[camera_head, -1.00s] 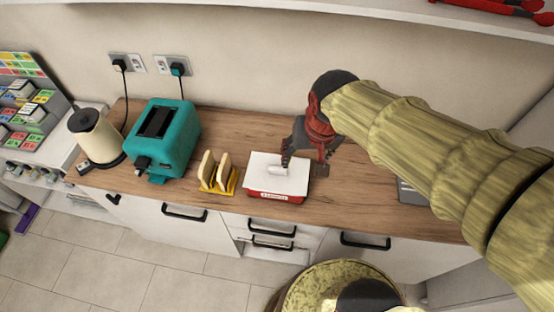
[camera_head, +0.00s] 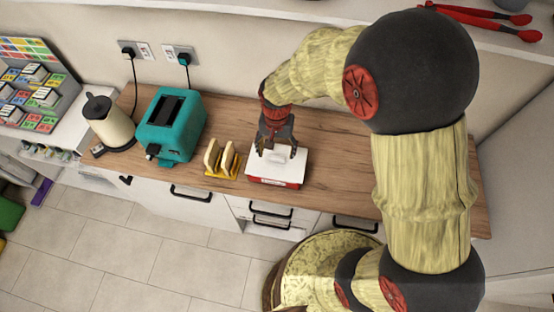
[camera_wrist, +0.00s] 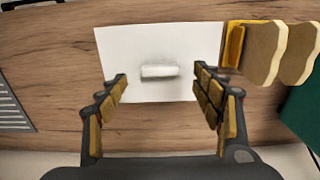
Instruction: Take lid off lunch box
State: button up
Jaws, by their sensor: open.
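The lunch box (camera_head: 275,183) is red with a white lid (camera_head: 290,172) and stands on the wooden counter. The lid is on the box. A raised white handle (camera_wrist: 159,71) sits at the middle of the lid in the wrist view. My gripper (camera_head: 275,152) is open and empty, above the lid at its back part. In the wrist view my gripper (camera_wrist: 163,80) has a finger on either side of the handle, apart from it. I cannot tell the exact height of the fingertips above the lid. The box's red side is hidden in the wrist view.
A yellow rack (camera_head: 213,173) with two bread slices (camera_head: 228,157) stands close left of the box. Beyond it are a teal toaster (camera_head: 170,130) and a cream kettle (camera_head: 108,124). The wooden counter (camera_head: 340,150) right of the box is clear. A shelf (camera_head: 500,38) overhangs at the back.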

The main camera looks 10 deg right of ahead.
aim_at(277, 158)
notch_tip(277, 158, down, 5)
jog(key=shift+r+b, duration=0.15)
jog(key=shift+b, duration=0.2)
jog(key=shift+c, duration=0.6)
jog(key=c, duration=1)
